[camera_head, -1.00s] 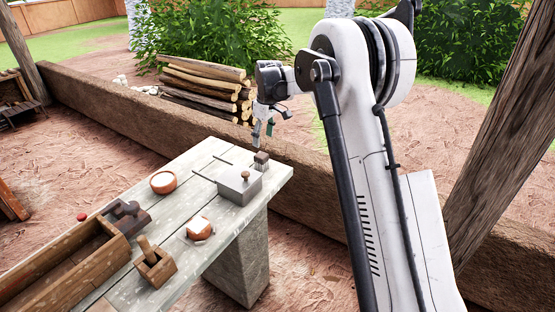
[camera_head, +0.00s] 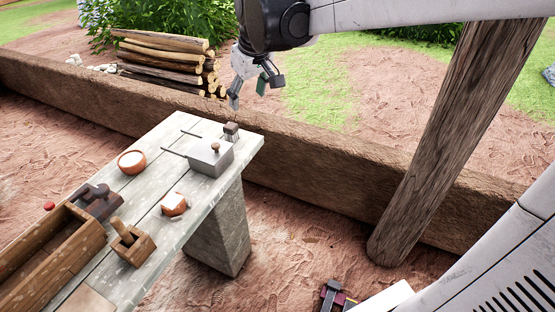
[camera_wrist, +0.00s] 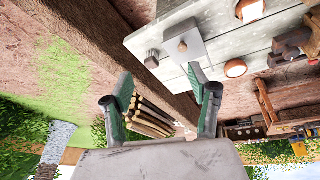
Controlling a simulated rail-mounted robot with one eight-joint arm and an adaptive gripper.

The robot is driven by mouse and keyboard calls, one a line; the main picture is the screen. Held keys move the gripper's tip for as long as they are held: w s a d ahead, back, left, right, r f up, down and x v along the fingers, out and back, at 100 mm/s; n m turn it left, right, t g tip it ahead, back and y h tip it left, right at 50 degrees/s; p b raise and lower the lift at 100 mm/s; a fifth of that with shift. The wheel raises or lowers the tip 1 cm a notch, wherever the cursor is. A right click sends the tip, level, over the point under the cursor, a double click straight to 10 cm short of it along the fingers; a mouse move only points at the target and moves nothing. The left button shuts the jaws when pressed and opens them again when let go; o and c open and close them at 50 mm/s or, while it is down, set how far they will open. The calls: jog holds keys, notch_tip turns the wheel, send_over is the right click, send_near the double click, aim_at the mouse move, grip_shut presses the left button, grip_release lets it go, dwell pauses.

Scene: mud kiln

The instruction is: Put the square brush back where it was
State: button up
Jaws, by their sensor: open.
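A small square brush (camera_head: 231,131), with a dark lower part and paler top, stands upright at the far right corner of the grey plank table (camera_head: 150,195). It also shows in the wrist view (camera_wrist: 151,59), just beyond my fingers. My gripper (camera_head: 256,92) is open and empty, raised above and behind that corner, apart from the brush. In the wrist view my two fingers (camera_wrist: 160,82) are spread wide with nothing between them.
A grey lidded box (camera_head: 211,157) with rods stands beside the brush. Two bowls (camera_head: 131,162) (camera_head: 174,204), a wooden tray (camera_head: 50,245), a dark tool (camera_head: 98,201) and a handled wooden block (camera_head: 131,244) stand nearer. A low wall (camera_head: 300,150) and stacked logs (camera_head: 165,60) lie behind.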

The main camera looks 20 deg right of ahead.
jog(key=s+f+m+t, duration=0.1)
jog(key=s+f+m, duration=0.1)
jog(key=s, duration=0.9)
jog(key=s+f+m+t, duration=0.1)
jog(key=s+f, duration=0.3)
jog(key=s, duration=0.8)
jog(key=shift+s+m+t, duration=0.25)
jog(key=shift+m+t, duration=0.15)
jog(key=shift+t, duration=0.1)
